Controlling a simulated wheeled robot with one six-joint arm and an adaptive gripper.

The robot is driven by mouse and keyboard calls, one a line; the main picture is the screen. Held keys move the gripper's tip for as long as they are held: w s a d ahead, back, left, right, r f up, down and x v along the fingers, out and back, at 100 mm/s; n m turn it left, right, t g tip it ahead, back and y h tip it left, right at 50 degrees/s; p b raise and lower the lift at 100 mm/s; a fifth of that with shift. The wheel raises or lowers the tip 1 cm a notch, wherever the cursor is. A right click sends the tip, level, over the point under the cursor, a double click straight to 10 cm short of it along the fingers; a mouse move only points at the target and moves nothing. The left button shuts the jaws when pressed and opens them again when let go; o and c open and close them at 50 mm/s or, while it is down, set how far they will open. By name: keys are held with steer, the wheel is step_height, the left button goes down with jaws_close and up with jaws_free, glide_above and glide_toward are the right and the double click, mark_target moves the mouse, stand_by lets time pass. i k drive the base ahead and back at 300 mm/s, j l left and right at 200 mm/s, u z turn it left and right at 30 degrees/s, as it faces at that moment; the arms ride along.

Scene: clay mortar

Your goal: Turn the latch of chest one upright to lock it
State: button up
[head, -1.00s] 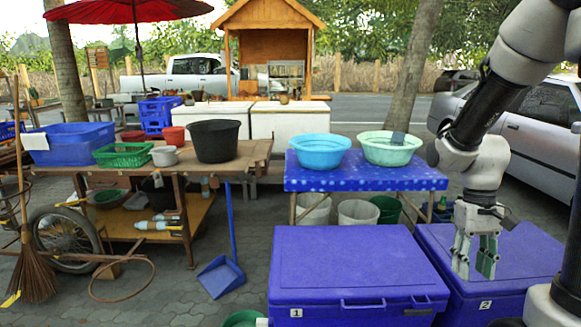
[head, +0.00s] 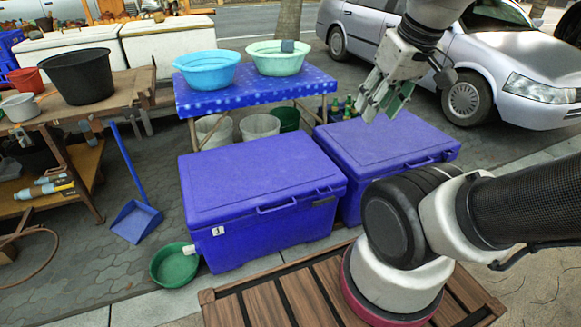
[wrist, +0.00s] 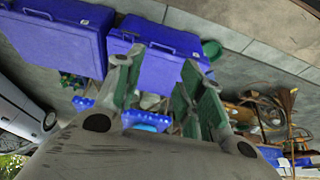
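Chest one (head: 262,170) is a closed blue chest with a white "1" label, left of centre in the head view. A handle (head: 277,206) is on its front. Its latch is too small for me to make out, so I cannot tell how it is turned. My gripper (head: 382,105) is open and empty, high above the second blue chest (head: 395,145), to the right of chest one and apart from both. In the wrist view the scene is upside down. Chest one (wrist: 165,52) shows beyond my open fingers (wrist: 158,80).
A blue table (head: 250,95) with two bowls stands behind the chests. A green basin (head: 174,266) is on the ground left of chest one. A blue dustpan (head: 136,220) lies farther left. A wooden deck (head: 270,302) is in front, and a silver car (head: 470,60) stands behind right.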

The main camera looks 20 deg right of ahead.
mark_target(318, 202)
steer(key=i+j+z, duration=0.65)
steer(key=i+j, duration=0.2)
steer(key=j, duration=0.15)
